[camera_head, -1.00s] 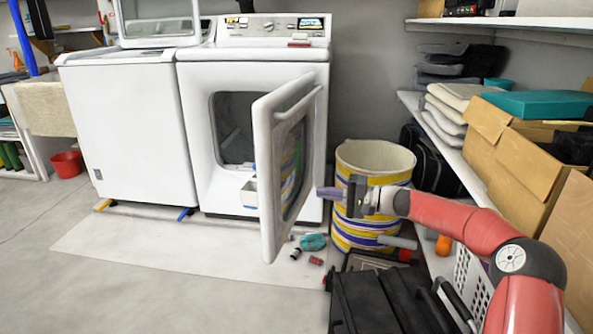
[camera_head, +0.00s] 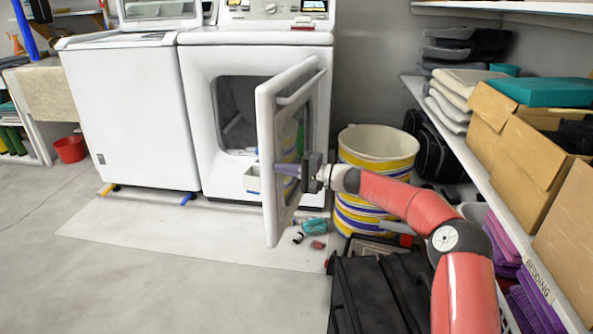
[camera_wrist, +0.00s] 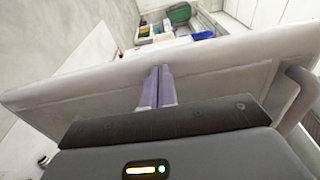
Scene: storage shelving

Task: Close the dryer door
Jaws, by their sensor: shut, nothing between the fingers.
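The white dryer (camera_head: 220,130) stands at the back, its front opening uncovered. My gripper (camera_head: 278,169) is shut and empty. Its purple-grey fingers are at the door's right-hand face, about mid-height in the head view. In the wrist view the gripper fingers (camera_wrist: 157,85) sit close together and point at the pale door panel (camera_wrist: 215,78). They look very close to it or touching it; I cannot tell which.
A striped yellow, white and blue bin (camera_head: 377,150) stands right of the door. Small items (camera_head: 314,227) lie on the floor below it. A black case (camera_head: 375,290) is in front. Shelves with cardboard boxes (camera_head: 510,130) line the right. A white washer (camera_head: 130,115) stands left.

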